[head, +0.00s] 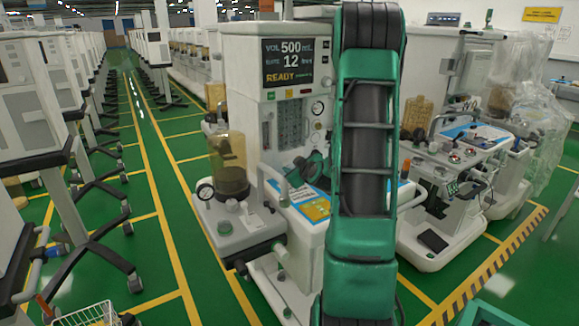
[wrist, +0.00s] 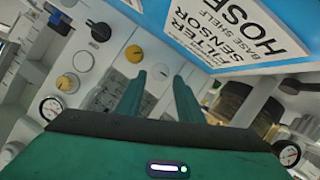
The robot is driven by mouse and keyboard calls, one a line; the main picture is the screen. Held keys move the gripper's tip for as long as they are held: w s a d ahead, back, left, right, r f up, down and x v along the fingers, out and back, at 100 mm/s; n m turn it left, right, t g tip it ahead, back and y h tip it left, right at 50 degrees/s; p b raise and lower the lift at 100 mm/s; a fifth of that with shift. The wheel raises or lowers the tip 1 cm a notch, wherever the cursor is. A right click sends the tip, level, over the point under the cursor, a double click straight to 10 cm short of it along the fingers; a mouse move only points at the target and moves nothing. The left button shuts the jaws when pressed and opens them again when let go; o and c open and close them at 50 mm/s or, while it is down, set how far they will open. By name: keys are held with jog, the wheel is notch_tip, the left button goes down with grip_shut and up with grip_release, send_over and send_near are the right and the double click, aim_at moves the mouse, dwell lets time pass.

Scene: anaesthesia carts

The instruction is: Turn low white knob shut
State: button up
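In the wrist view, a round white knob (wrist: 83,62) and a cream-yellow knob (wrist: 67,83) sit on the pale machine panel, left of my fingers. The view is tilted, so I cannot tell which is lower on the machine. My gripper (wrist: 158,76) has its two green fingers apart with nothing between them. It is clear of both knobs. In the head view, my gripper (head: 311,167) is at the front of the cart with the "READY" screen (head: 288,62). My arm hides the cart's right side, and I cannot make out the white knob there.
A blue-and-white labelled shelf (wrist: 230,35) is close above my fingers. An amber canister (head: 228,165) stands left of my gripper. The green aisle (head: 150,215) at left has open floor.

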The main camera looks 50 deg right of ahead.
aim_at(288, 164)
jog(key=shift+x, duration=2.05)
jog(key=shift+a, duration=0.1)
jog(key=c, duration=0.8)
jog(key=shift+o, duration=0.4)
jog(key=shift+s+d, duration=0.15)
jog(key=shift+d, duration=0.55)
jog(key=shift+a, duration=0.5)
jog(key=shift+c, duration=0.3)
jog(key=shift+w+a+r, duration=0.15)
jog(key=shift+w, duration=0.1)
jog(key=o, duration=0.8)
jog(key=shift+a, duration=0.1)
jog(key=shift+s, duration=0.1)
